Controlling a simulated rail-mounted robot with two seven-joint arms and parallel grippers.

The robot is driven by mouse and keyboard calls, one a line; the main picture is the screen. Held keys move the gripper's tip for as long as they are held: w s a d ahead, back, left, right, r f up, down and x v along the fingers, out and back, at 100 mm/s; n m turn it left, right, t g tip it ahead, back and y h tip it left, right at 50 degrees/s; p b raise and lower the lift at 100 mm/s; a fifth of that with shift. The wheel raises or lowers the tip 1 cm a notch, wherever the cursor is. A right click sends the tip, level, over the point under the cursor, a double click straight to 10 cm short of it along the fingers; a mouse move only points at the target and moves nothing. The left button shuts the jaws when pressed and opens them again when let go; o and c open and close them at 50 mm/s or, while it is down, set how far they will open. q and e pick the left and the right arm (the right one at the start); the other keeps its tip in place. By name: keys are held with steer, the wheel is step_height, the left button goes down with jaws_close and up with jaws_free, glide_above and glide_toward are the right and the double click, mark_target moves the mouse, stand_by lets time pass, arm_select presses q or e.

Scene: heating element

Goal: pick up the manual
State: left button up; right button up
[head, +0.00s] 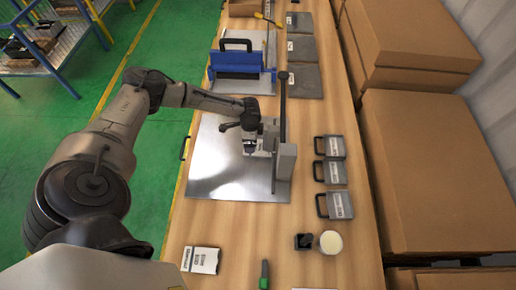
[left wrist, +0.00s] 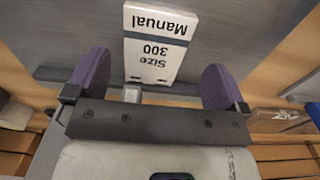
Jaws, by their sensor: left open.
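A white manual (left wrist: 158,45) marked "Manual Size 300" shows upside down in the left wrist view, against a grey surface. My left gripper (left wrist: 158,88) is open, with its two purple fingers apart on either side of the manual's lower end. Gaps show between fingers and manual, and I see no grip on it. In the head view my left gripper (head: 250,145) is over the shiny metal plate (head: 215,165), beside the upright post. The arm hides much of that spot. Another white labelled booklet (head: 201,260) lies at the table's near left. My right gripper is not in view.
A dark upright post (head: 282,110) on a grey base (head: 285,162) stands close right of my left gripper. Several grey handled blocks (head: 340,204) lie to the right. A blue press-like device (head: 240,80) is farther back. Cardboard boxes (head: 430,170) border the table's right side.

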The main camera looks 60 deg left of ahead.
mark_target(258, 148)
arm_select(q)
steer(key=shift+d+f, duration=0.1)
steer(key=shift+f, duration=2.65)
steer(key=shift+c, duration=0.4)
steer(key=c, duration=0.8)
steer(key=shift+o, duration=0.2)
steer(key=shift+s, duration=0.1)
